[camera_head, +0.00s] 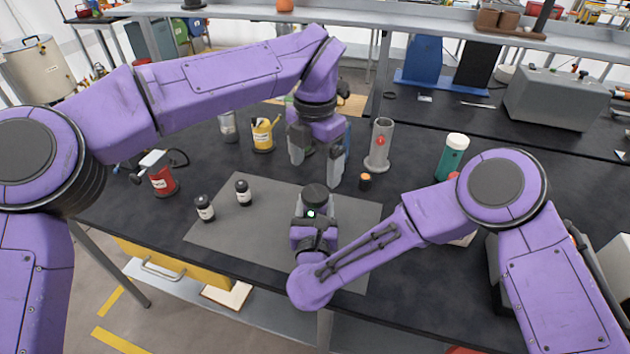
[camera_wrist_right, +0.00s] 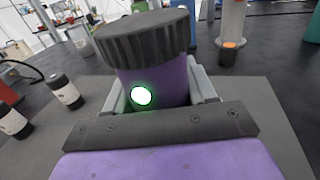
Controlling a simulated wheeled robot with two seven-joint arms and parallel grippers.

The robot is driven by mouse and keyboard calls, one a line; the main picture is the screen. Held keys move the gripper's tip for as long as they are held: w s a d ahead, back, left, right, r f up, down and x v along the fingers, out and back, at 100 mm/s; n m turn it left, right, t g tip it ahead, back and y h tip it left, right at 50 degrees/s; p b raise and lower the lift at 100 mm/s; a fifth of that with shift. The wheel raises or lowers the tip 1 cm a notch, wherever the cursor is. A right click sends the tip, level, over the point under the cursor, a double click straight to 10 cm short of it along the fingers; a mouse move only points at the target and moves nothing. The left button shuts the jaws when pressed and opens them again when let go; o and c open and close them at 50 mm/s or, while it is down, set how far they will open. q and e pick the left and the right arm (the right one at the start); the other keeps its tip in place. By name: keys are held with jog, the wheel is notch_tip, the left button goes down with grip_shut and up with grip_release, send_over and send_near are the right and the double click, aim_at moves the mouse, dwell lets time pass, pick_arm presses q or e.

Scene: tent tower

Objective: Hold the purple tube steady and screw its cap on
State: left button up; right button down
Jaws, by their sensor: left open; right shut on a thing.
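The purple tube (camera_wrist_right: 165,85) stands upright between the fingers of my right gripper (camera_wrist_right: 168,92), which is shut on it. The black ridged cap (camera_wrist_right: 145,38) sits on top of the tube; it also shows in the head view (camera_head: 315,194). I cannot tell how tightly it is seated. A white spot with a green glow shows on the tube's near side. My left gripper (camera_head: 317,163) is open and empty, pointing down beyond the cap in the head view and apart from it. The left gripper does not show in the right wrist view.
A grey mat (camera_head: 240,248) lies under the tube. Two small black-capped bottles, one nearer (camera_head: 204,208) and one farther (camera_head: 243,192), stand on it at left. A grey cylinder (camera_head: 380,146), a small orange-topped black piece (camera_head: 365,181) and a green bottle (camera_head: 453,158) stand at right.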

pick_arm(q)
notch_tip(320, 180, up, 5)
jog(key=shift+r, duration=0.2)
pick_arm(e)
jog(key=shift+c, duration=1.4)
grip_release()
jog(key=shift+s+f, duration=0.1)
jog(key=shift+s, duration=0.2)
pick_arm(q)
notch_tip(320, 180, down, 4)
jog(key=b, duration=0.3)
jog(key=shift+r, duration=0.25)
pick_arm(e)
jog(key=s, duration=0.9)
jog(key=shift+s+a, duration=0.1)
jog(key=shift+a, duration=0.15)
jog(key=shift+s, duration=0.35)
